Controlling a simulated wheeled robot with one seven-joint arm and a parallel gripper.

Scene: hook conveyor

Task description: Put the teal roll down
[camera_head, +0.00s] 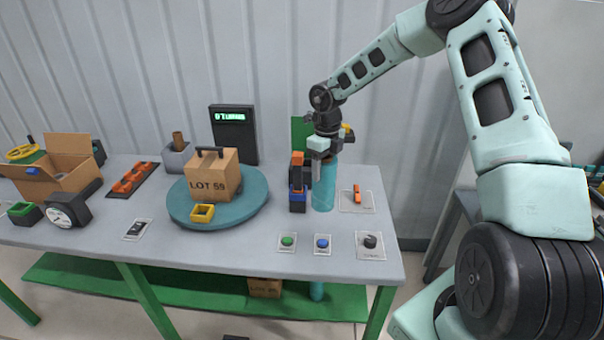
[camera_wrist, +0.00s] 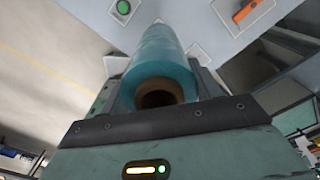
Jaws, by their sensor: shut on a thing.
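The teal roll (camera_head: 324,190) is upright near the right end of the grey table (camera_head: 250,258). My gripper (camera_head: 321,160) is at its top end and shut on it from above. In the wrist view the teal roll (camera_wrist: 162,50) runs away from the camera between the fingers, its brown hollow core facing me. The roll's lower end looks at or very near the tabletop; I cannot tell whether it touches.
An orange switch (camera_head: 357,194) is close right. Green (camera_head: 288,240) and blue (camera_head: 322,242) buttons and a black knob (camera_head: 370,241) lie in front. A carton (camera_head: 214,178) sits on a teal turntable (camera_head: 180,205).

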